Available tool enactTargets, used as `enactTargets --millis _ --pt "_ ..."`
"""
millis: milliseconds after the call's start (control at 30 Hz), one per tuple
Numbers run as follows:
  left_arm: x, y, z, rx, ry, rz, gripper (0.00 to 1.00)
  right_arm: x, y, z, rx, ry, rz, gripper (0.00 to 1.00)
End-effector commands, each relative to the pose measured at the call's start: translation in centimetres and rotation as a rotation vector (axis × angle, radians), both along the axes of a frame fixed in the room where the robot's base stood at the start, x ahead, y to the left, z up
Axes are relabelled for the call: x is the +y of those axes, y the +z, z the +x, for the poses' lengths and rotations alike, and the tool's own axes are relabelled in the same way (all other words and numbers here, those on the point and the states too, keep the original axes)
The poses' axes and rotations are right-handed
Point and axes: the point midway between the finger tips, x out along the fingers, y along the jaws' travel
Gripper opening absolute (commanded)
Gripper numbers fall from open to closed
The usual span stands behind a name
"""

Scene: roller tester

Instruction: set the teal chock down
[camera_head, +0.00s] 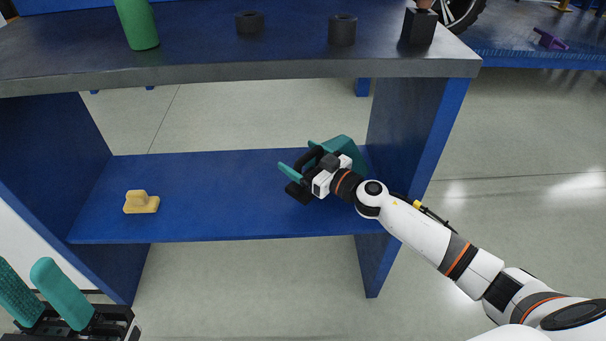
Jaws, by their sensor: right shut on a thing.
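The teal chock (345,148) is at the right end of the blue lower shelf (220,205), close to the right side panel. My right gripper (306,161) reaches in from the right and is shut on the chock. The gripper hides part of the chock, and I cannot tell whether its underside touches the shelf. My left gripper (23,268) is at the lower left corner, in front of the bench, with its two teal fingers apart and nothing between them.
A yellow chock-like block (141,204) sits at the shelf's left end. The shelf's middle is clear. The right side panel (415,140) stands close beside my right arm.

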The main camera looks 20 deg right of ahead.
Motion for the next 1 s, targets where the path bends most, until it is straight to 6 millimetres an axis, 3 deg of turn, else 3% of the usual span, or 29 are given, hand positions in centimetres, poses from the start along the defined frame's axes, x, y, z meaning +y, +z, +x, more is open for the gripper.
enactTargets --millis 167,300,667,700,767,1000 --pt "0.0 -1.7 0.0 0.002 0.001 0.001 0.36 -0.1 -1.8 0.1 -0.004 -0.003 0.0 0.23" --pt "-0.1 -1.5 0.5 -0.041 0.003 0.003 0.36 -0.1 -3.6 0.1 -0.005 -0.002 -0.001 0.23" --pt "-0.1 -1.1 0.7 -0.046 0.004 0.006 0.36 -0.1 -3.7 0.1 -0.005 -0.002 -0.002 0.23" --pt "-0.2 -1.1 0.7 -0.047 0.003 0.007 0.36 -0.1 -4.0 0.0 0.0 -0.002 -0.001 0.92" --pt "-0.2 -1.0 0.7 -0.046 0.003 0.007 0.36 -0.1 -3.9 0.0 -0.001 -0.002 -0.002 1.0" --pt "-0.2 -0.9 0.7 -0.046 0.003 0.007 0.36 -0.1 -3.7 0.0 -0.001 -0.002 -0.002 1.0"
